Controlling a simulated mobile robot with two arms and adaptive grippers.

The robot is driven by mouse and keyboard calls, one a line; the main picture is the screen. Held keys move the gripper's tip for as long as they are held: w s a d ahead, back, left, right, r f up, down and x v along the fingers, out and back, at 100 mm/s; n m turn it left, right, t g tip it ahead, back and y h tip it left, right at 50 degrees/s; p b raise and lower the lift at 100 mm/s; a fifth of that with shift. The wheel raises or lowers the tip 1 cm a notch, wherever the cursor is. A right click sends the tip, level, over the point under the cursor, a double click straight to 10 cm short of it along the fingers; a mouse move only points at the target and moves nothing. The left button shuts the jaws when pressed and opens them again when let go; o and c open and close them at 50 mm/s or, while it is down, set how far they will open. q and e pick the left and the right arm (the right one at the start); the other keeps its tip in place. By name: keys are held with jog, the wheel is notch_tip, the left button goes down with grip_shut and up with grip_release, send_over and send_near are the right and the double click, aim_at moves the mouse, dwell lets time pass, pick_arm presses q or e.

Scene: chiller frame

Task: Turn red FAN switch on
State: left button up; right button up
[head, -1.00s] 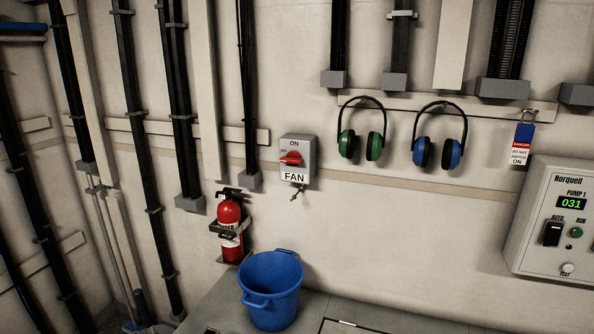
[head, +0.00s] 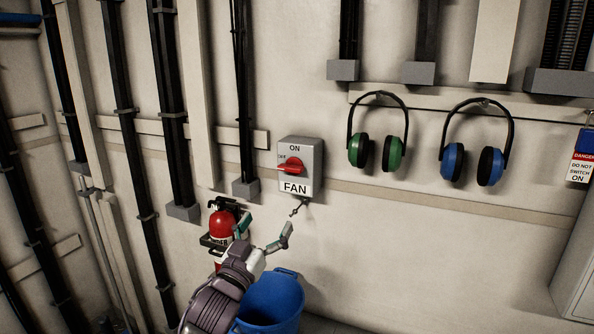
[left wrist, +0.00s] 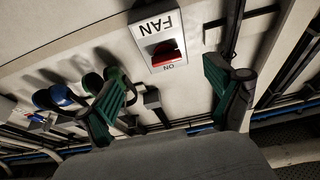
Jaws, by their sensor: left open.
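The FAN switch is a grey wall box (head: 309,154) with a red rotary handle (head: 291,166). ON is printed above the handle and FAN below it. The handle lies roughly sideways, pointing left to a small label. My left gripper (head: 264,236) is open and empty, below and a little left of the box, apart from it. In the left wrist view the box (left wrist: 143,28) and red handle (left wrist: 165,48) appear upside down, beyond and between the spread green-padded fingers (left wrist: 170,95). My right gripper is not in view.
A red fire extinguisher (head: 222,226) hangs just left of my left gripper. A blue bucket (head: 285,300) stands below, partly behind my arm. Green earmuffs (head: 395,153) and blue earmuffs (head: 452,164) hang right of the switch. The wall right of the bucket is clear.

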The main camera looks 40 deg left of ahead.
aim_at(291, 168)
pick_arm(q)
jog(key=s+r+p+x, duration=0.1)
jog(key=r+p+x, duration=0.2)
jog(key=x, duration=1)
jog(key=shift+w+r+t+p, duration=0.25)
jog(key=shift+t+p, duration=0.05)
jog(key=shift+p, duration=0.15)
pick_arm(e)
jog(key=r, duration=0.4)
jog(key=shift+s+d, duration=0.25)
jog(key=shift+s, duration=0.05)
pick_arm(q)
jog(key=c, duration=1.1)
jog(key=shift+c, duration=0.2)
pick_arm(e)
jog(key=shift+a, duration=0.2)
